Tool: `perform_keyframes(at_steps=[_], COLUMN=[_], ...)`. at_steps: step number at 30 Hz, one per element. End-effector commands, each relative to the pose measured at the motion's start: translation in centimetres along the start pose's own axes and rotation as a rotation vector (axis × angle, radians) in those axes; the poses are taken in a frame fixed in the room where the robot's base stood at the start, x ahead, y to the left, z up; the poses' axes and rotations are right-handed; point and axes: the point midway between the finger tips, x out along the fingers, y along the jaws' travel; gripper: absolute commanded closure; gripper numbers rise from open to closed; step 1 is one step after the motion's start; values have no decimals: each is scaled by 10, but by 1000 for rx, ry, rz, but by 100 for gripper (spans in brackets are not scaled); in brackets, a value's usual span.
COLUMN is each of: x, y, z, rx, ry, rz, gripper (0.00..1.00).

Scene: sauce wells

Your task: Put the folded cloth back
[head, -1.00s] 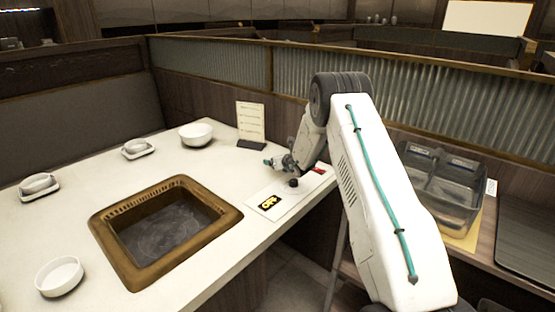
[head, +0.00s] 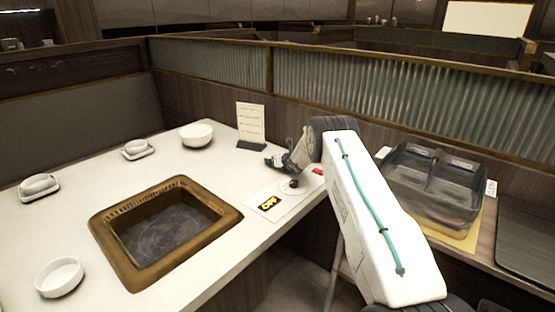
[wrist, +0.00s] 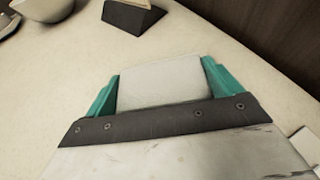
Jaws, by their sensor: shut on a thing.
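The folded cloth (wrist: 160,82) is pale and flat, and lies between the two teal fingers of my gripper (wrist: 160,72) in the wrist view. My gripper is shut on it. In the head view my gripper (head: 275,159) is over the back right part of the pale table (head: 225,165), just in front of the menu card stand. The cloth cannot be made out there. The wrist view does not clearly show whether the cloth touches the tabletop.
The menu card (head: 251,123) stands behind my gripper, with a white bowl (head: 196,134) to its left. The control plate (head: 266,205) is in front. A framed grill well (head: 108,238) is at front left. Clear bins (head: 430,190) stand on the right counter.

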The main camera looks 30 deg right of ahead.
Motion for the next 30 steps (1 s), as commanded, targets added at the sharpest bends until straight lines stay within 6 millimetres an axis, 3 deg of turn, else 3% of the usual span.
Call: perform_keyframes(at_steps=[6,7,8,16,20,30], x=[1,1,1,0,-10,-77], y=[0,0,0,0,0,0], z=[-3,-3,-3,0,2,2], rx=[0,0,0,0,2,2], ry=[1,1,0,0,0,0], rz=[0,0,0,0,0,-1], gripper=[35,4,0,0,0,0])
